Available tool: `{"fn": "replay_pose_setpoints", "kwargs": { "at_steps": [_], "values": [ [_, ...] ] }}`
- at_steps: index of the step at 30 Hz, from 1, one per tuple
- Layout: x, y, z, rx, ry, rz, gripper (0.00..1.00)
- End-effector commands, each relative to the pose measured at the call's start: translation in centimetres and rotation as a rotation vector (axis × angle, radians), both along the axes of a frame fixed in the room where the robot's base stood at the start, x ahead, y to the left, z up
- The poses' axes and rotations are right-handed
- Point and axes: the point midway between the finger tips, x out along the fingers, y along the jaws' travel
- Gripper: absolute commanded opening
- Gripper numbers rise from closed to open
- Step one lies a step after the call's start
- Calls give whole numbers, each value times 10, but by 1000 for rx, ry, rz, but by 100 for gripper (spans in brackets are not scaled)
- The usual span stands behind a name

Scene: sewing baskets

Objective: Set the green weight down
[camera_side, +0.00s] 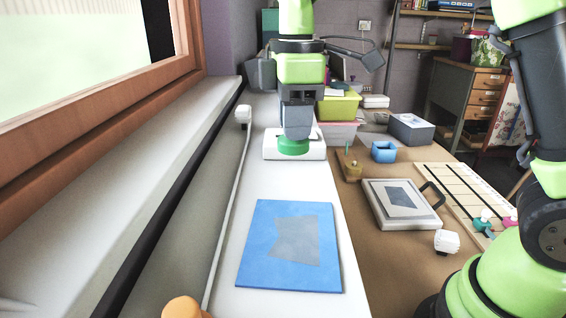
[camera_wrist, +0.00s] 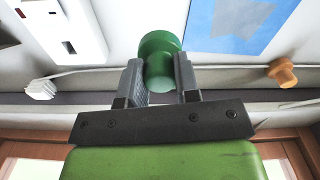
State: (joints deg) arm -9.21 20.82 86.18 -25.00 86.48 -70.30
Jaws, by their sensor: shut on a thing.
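My gripper (camera_wrist: 161,78) is shut on the green weight (camera_wrist: 158,50), with one finger on each side of it in the wrist view. In the side view the weight (camera_side: 294,146) shows below my gripper (camera_side: 297,132), in front of or over a white block-like object (camera_side: 294,155). I cannot tell whether the weight touches it. A blue board (camera_side: 258,258) with a grey patch (camera_side: 297,240) lies on the white surface nearer the camera; it also shows in the wrist view (camera_wrist: 212,18).
An orange knob-like object (camera_side: 182,307) is at the near edge, and a white plug (camera_side: 243,115) is by the ledge. On the brown table are a grey-patched pad (camera_side: 378,212), a blue cup (camera_side: 384,151), a white cube (camera_side: 447,241) and a striped board (camera_side: 455,182). White surface before the blue board is clear.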

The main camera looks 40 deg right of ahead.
Motion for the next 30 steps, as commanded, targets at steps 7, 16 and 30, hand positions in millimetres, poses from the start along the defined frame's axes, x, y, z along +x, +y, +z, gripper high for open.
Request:
{"fn": "replay_pose_setpoints", "kwargs": {
  "at_steps": [7, 16, 30],
  "values": [
    [0, -1, -31, 0, 1, -3, 0],
    [0, -1, -67, 1, 1, -6, 0],
    [0, -1, -70, 1, -1, -6, 55]
  ]
}}
